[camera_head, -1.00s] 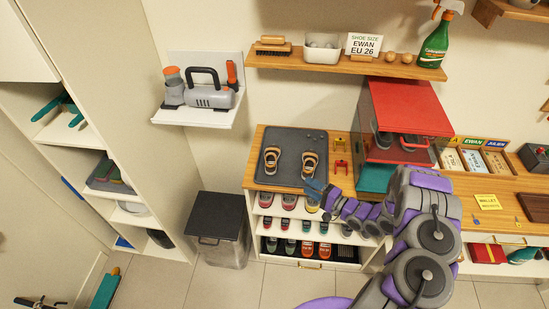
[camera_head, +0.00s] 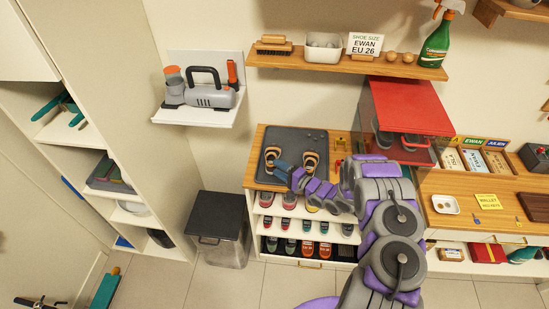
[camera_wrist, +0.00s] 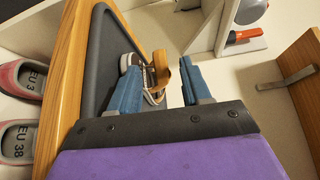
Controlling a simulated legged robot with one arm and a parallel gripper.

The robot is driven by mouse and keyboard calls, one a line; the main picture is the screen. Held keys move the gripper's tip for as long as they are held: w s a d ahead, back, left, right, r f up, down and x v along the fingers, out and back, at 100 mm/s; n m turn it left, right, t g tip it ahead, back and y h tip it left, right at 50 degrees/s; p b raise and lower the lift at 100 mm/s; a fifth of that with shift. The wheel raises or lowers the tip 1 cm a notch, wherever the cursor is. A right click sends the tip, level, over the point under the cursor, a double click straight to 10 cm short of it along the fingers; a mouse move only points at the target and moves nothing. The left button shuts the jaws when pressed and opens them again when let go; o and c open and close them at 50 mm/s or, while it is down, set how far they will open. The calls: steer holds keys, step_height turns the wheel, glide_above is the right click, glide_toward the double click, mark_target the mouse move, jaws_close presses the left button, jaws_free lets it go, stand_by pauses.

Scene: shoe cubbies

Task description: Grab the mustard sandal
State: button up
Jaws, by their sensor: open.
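Two sandals with mustard-tan straps and dark footbeds, a left one (camera_head: 271,157) and a right one (camera_head: 310,161), lie on a dark grey tray (camera_head: 297,138) on the wooden top. My gripper (camera_head: 283,167) reaches in from the right, its blue fingers low between the two sandals in the head view. In the wrist view my gripper (camera_wrist: 160,72) is open, and a mustard strap (camera_wrist: 159,68) shows between and just beyond the fingertips. The left finger hides part of the sandal there. I cannot tell whether either finger touches it.
Shoes fill the shelves (camera_head: 310,228) below the wooden top. A red-topped case (camera_head: 410,105) stands to the right, close to my arm. A wall shelf (camera_head: 345,65) hangs above. A dark bin (camera_head: 219,225) stands on the floor at left.

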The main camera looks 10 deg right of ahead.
steer(key=a, duration=0.1)
steer(key=w+a, duration=0.1)
steer(key=a, duration=0.1)
steer(key=shift+w, duration=0.25)
steer(key=shift+d, duration=0.65)
steer(key=shift+c, duration=0.6)
steer(key=shift+d, duration=0.3)
steer(key=shift+c, duration=1.4)
steer(key=shift+a, duration=0.65)
jaws_close()
